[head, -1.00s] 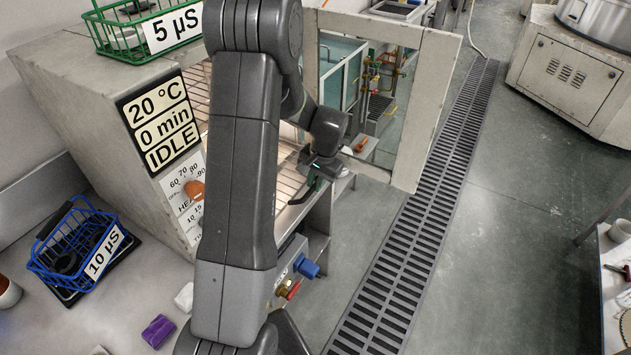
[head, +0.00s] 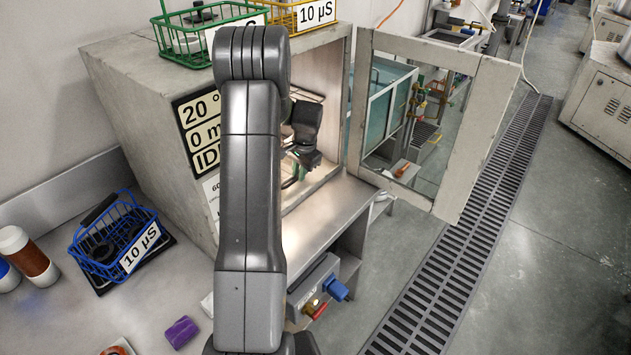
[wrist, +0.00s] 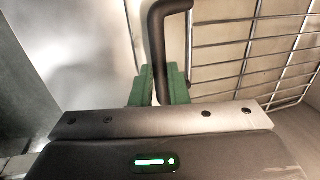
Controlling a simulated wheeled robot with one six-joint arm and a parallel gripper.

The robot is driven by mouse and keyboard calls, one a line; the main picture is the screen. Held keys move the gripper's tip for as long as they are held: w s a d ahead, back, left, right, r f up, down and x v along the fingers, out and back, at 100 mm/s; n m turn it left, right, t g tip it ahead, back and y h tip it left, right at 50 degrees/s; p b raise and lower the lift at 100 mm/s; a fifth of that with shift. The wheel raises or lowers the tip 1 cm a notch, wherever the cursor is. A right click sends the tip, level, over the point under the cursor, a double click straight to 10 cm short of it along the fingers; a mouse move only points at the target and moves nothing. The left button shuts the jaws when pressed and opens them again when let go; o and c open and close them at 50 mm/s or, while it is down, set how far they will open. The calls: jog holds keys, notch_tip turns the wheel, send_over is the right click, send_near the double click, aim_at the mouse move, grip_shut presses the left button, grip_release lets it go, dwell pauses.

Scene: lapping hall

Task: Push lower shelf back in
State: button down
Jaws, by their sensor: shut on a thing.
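The wire shelf (wrist: 260,50) is a metal grid in the wrist view, with a dark bent handle (wrist: 157,35) at its edge. My gripper (wrist: 158,84) has its green fingers closed around the handle's stem. In the head view, my gripper (head: 296,172) is at the open front of the grey oven (head: 140,130), reaching into its lit chamber. The shelf it holds is mostly hidden there behind my arm and the oven's side, so its exact depth cannot be told.
The oven door (head: 482,115) stands wide open at the right, its window showing a glass tank. A metal ledge (head: 320,215) lies below the opening. A blue basket (head: 105,232) and purple block (head: 182,331) sit on the left bench. A floor grate (head: 470,230) runs at right.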

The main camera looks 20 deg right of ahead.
jog(key=shift+w+a+r, duration=0.1)
jog(key=shift+w+a, duration=0.25)
jog(key=shift+w, duration=0.5)
jog(key=c, duration=1.4)
grip_release()
jog(key=shift+w+a, duration=0.1)
jog(key=shift+w, duration=0.1)
jog(key=shift+s, duration=0.1)
